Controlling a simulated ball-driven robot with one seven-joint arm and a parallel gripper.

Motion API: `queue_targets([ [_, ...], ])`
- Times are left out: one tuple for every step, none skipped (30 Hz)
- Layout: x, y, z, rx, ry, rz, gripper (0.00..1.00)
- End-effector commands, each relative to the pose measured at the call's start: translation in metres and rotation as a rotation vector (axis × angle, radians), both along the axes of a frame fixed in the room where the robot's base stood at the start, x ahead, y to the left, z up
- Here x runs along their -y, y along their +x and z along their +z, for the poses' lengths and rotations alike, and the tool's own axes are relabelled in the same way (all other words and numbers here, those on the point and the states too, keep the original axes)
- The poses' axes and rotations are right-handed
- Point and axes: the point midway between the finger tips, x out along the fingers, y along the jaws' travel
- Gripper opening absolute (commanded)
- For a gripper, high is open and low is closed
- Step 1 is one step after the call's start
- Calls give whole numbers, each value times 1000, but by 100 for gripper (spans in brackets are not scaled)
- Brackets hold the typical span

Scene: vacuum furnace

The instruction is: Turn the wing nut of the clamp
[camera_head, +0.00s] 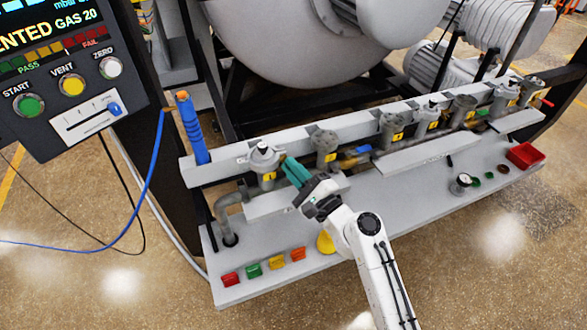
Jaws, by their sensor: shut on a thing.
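The leftmost clamp (263,155) is a grey metal fitting with a yellow label, on the grey rail at the left. My gripper (285,162) has teal fingers and reaches its right side from the lower right. The fingers are shut on the clamp's wing nut, which they mostly hide. The nut's exact angle cannot be made out.
More labelled fittings (326,144) stand along the rail to the right. A blue probe (191,127) stands upright at the rail's left end. A bent pipe (228,215) rises left of the clamp. Small coloured blocks (276,262) lie at the bench's front. A red tray (525,155) sits far right.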

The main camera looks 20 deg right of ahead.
Motion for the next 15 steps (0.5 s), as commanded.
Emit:
queue_targets([
  [0, 0, 0, -1, 0, 1, 0],
  [0, 0, 0, -1, 0, 1, 0],
  [0, 0, 0, -1, 0, 1, 0],
  [0, 0, 0, -1, 0, 1, 0],
  [0, 0, 0, -1, 0, 1, 0],
  [0, 0, 0, -1, 0, 1, 0],
  [0, 0, 0, 0, -1, 0, 0],
  [0, 0, 0, -1, -4, 0, 0],
  [0, 0, 0, -1, -8, 1, 0],
  [0, 0, 0, -1, -12, 1, 0],
  [0, 0, 0, -1, -19, 1, 0],
  [0, 0, 0, -1, -30, 0, 0],
  [0, 0, 1, -2, -39, 1, 0],
  [0, 0, 1, -2, -50, 0, 0],
  [0, 0, 1, -2, -69, 0, 0],
])
